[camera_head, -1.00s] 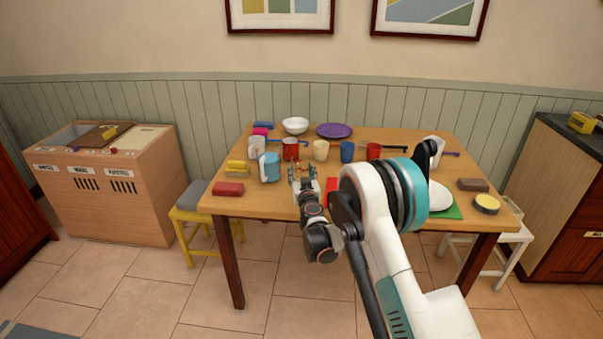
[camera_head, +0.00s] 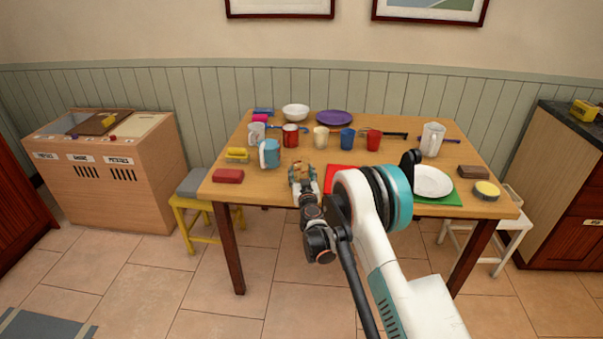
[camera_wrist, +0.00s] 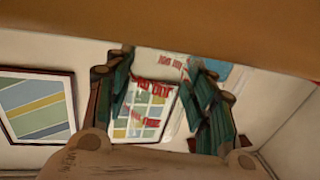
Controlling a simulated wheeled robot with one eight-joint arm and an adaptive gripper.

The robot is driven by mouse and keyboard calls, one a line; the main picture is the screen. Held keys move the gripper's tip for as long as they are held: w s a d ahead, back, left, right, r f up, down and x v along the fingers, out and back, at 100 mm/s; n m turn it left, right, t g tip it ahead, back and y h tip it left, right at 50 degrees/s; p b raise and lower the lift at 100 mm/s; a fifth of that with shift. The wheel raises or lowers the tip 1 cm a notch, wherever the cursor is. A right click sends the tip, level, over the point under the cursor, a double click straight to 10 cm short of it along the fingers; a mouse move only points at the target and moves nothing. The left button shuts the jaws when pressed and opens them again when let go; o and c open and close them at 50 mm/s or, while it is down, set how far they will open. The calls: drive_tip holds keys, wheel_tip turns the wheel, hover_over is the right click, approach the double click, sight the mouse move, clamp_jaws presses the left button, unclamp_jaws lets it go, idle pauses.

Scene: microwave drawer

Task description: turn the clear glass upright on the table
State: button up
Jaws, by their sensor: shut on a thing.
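My gripper (camera_head: 302,170) is over the front middle of the table (camera_head: 265,185) in the head view. In the wrist view my gripper (camera_wrist: 160,85) is shut on the clear glass (camera_wrist: 150,95), a see-through thing with red lettering between the green-padded fingers. A framed picture shows through the glass. The wrist view is rolled over, with a brown surface, likely the table, across its top. In the head view the glass is too small and see-through to make out, so I cannot tell its exact tilt or whether it touches the table.
A light-blue mug (camera_head: 270,153) stands just left of my gripper. A red mug (camera_head: 290,136), cream cup (camera_head: 321,137) and blue cup (camera_head: 347,139) stand behind. Some bare tabletop lies front left.

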drive_tip(key=o, duration=1.4)
drive_tip(key=shift+s, duration=0.1)
drive_tip(key=s+d, duration=0.2)
drive_tip(key=s, duration=1)
drive_tip(key=d+r+m+g+h, duration=0.1)
drive_tip(key=d+r+m+h, duration=0.25)
drive_tip(key=d+r, duration=0.95)
drive_tip(key=s+d+r+g+h, duration=0.3)
drive_tip(key=s+d+r, duration=0.5)
drive_tip(key=s+r, duration=0.25)
drive_tip(key=s+d+r+g, duration=0.1)
drive_tip(key=s+d+g, duration=0.15)
drive_tip(key=s, duration=0.45)
drive_tip(key=s+d+r+g, duration=0.1)
drive_tip(key=s+d, duration=0.2)
drive_tip(key=s, duration=0.5)
drive_tip(key=s+f+g+y, duration=0.1)
drive_tip(key=s, duration=0.5)
drive_tip(key=s+a+f+g+y, duration=0.1)
drive_tip(key=s, duration=0.5)
drive_tip(key=s+a+f+n+g+y, duration=0.1)
drive_tip(key=s+f, duration=0.1)
drive_tip(key=s, duration=0.4)
drive_tip(key=shift+s+f, duration=0.1)
drive_tip(key=shift+s, duration=0.15)
